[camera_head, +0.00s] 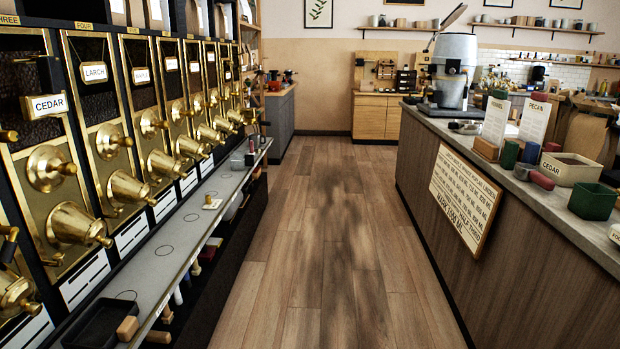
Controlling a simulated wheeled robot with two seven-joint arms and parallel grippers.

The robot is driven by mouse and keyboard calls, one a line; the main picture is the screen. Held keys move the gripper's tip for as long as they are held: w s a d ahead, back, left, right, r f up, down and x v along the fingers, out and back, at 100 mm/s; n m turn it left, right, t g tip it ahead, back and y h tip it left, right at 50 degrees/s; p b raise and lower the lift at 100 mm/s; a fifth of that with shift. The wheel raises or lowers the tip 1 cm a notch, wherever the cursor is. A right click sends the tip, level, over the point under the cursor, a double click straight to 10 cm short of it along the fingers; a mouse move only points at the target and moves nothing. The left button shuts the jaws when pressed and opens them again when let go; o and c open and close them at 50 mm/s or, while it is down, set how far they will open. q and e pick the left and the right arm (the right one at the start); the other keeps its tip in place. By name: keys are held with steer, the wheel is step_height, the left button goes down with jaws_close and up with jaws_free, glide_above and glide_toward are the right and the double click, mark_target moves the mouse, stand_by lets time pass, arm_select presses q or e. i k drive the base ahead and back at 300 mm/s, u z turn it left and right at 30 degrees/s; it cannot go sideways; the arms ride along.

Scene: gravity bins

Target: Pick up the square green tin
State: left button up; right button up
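A dark green square open-topped tin (592,203) stands upright on the right counter, near its front edge. It is right in front of a cream tin labelled CEDAR (568,172), and the two are close together; I cannot tell if they touch. The inside bottom of the green tin is hidden by its front wall. Neither of my grippers is in view.
The right counter (470,137) also holds dark red and green cylinders, card signs (535,121) and a grinder (453,70). A written board (464,196) hangs on its front. Gravity bins with brass spouts (75,225) line the left. The wood floor (325,230) between is clear.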

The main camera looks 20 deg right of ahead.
mark_target(588, 200)
steer(key=z, duration=0.6)
steer(key=i, duration=1.55)
steer(key=z, duration=1.2)
